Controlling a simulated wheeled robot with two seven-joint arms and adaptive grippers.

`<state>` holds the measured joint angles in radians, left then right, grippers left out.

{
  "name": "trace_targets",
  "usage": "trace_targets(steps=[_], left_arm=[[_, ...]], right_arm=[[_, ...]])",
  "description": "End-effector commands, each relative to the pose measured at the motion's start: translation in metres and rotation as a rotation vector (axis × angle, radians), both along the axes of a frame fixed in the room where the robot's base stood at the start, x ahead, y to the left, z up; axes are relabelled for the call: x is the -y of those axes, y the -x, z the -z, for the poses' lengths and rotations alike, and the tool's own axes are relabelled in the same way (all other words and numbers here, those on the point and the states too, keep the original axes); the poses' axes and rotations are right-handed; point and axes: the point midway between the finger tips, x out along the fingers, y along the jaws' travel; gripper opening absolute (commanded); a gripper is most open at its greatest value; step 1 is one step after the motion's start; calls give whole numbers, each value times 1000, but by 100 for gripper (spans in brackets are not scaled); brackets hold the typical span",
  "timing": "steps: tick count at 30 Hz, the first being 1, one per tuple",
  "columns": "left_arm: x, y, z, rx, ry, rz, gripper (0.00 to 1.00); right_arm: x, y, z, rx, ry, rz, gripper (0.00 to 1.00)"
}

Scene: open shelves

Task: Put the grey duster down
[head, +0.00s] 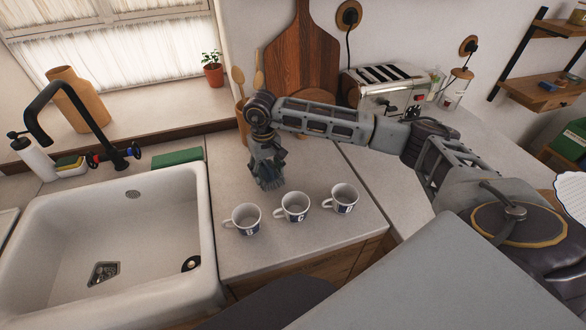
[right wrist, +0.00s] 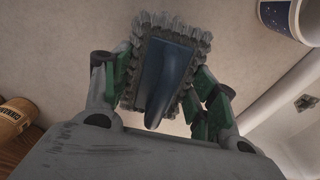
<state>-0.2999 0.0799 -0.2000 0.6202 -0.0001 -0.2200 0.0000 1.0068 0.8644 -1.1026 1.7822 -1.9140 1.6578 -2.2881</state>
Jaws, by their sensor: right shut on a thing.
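The grey duster (right wrist: 150,35) has a fluffy grey edge and a dark blue back with a handle. My right gripper (right wrist: 160,85) is shut on it, with green-padded fingers on both sides in the right wrist view. My left gripper is not in view.
A white sink (head: 110,235) lies left. A utensil holder (head: 242,120), a wooden board (head: 302,50) and a toaster (head: 385,88) stand behind. A green sponge (head: 178,158) lies behind the sink.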

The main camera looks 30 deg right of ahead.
Motion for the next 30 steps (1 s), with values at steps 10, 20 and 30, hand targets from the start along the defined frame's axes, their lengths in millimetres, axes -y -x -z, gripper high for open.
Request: trace_targets(steps=[10, 20, 30], left_arm=[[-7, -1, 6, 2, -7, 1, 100], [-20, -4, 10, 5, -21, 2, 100], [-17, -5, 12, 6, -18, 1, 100]], right_arm=[[44, -5, -29, 1, -3, 86, 34], [88, -4, -56, -1, 0, 167, 34], [107, -1, -67, -3, 3, 200, 34]])
